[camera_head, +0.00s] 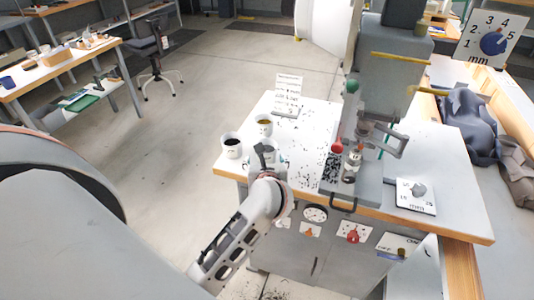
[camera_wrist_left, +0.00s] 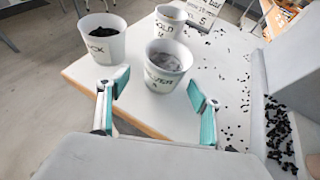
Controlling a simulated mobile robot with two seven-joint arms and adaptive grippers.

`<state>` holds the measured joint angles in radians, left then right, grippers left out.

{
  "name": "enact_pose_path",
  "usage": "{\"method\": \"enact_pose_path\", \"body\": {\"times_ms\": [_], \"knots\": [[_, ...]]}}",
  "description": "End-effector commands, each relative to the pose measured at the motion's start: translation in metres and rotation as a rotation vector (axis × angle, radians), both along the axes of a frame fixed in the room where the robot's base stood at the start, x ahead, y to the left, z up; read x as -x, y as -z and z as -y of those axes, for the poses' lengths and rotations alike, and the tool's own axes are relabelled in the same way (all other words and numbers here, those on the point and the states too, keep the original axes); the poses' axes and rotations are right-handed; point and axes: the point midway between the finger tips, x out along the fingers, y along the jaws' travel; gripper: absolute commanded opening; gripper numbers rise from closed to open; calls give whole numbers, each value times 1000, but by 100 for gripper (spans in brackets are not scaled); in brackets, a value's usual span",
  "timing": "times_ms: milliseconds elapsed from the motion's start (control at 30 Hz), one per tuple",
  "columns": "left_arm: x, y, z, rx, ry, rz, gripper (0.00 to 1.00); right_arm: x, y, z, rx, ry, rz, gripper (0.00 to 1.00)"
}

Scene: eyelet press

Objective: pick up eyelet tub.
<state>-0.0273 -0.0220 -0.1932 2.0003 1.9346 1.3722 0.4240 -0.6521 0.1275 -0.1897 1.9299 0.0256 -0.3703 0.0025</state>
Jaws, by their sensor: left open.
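Three white tubs stand upright near the left corner of the workbench. The black-filled tub (camera_head: 232,149) is leftmost and shows in the left wrist view (camera_wrist_left: 100,48). The gold-filled tub (camera_head: 264,129) stands farther back, also in the left wrist view (camera_wrist_left: 171,20). The silver-grey-filled tub (camera_wrist_left: 166,72) is nearest my left gripper (camera_wrist_left: 158,86); in the head view the gripper (camera_head: 266,152) partly hides it. My left gripper is open and empty, its teal-padded fingers spread just in front of the silver tub. I cannot tell whether they touch it. My right gripper is not in view.
The eyelet press (camera_head: 380,110) stands right of the tubs, its base (camera_head: 345,188) at the bench front. Black eyelets lie scattered over the bench top (camera_head: 312,112). A written card (camera_head: 289,90) stands behind the tubs. Open floor lies to the left.

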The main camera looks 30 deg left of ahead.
Motion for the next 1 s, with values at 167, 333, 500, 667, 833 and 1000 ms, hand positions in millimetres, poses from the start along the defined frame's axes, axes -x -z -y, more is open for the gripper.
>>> {"method": "enact_pose_path", "body": {"times_ms": [167, 333, 500, 667, 833, 1000], "knots": [[-24, 4, -12, -4, 0, -2, 65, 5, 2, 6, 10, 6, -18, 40], [-35, 14, -21, -3, 0, -1, 65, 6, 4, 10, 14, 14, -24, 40], [-36, 15, -22, -2, 0, 0, 65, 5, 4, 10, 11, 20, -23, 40], [-36, 15, -22, -2, 0, 0, 49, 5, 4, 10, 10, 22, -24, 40], [-36, 15, -22, -2, 0, -1, 21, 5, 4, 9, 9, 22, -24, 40], [-36, 15, -22, -3, 0, 0, 21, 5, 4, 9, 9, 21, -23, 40]]}}
